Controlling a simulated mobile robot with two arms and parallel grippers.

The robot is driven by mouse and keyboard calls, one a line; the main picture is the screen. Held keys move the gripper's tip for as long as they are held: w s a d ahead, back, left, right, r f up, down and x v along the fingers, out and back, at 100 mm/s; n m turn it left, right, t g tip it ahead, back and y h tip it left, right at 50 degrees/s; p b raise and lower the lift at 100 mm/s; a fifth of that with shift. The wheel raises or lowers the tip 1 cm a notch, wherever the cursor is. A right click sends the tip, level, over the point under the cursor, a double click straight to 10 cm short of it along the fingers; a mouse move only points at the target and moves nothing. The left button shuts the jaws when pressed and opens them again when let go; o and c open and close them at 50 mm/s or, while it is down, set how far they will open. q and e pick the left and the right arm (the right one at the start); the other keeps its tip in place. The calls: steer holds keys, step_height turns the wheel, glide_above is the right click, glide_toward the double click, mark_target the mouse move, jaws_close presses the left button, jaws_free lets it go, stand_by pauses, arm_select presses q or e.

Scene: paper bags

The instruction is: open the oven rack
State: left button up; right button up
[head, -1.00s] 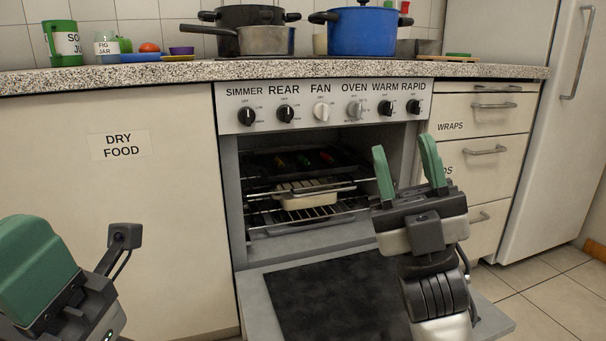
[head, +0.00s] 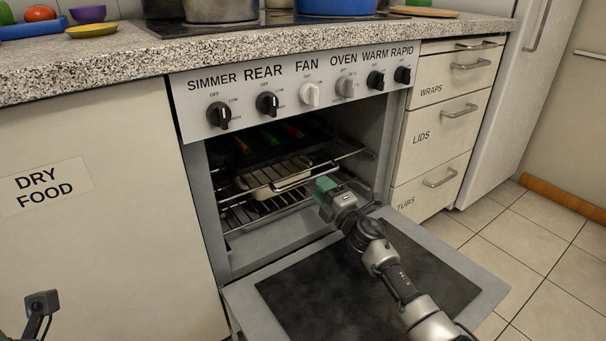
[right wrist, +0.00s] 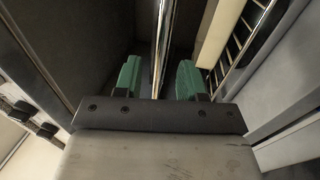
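The oven (head: 305,93) is open, with its door (head: 400,268) folded down. Inside are an upper wire rack (head: 347,153) and a lower wire rack (head: 243,218). My right gripper (head: 322,188) is at the oven mouth, by the right part of the racks' front. In the right wrist view, its green fingers (right wrist: 160,80) are open, one on each side of a chrome rack bar (right wrist: 161,40), with gaps beside the bar. Which rack this bar belongs to is hard to tell.
A pale dish (head: 290,180) is among the racks, and a dark tray with colourful items (head: 268,138) is above it. Drawers (head: 440,145) stand right of the oven, a cupboard (head: 100,240) left. Pots (head: 220,10) stand on top. Floor at right is clear.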

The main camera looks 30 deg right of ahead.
steer(key=b+x, duration=0.2)
steer(key=x, duration=0.5)
jaws_close()
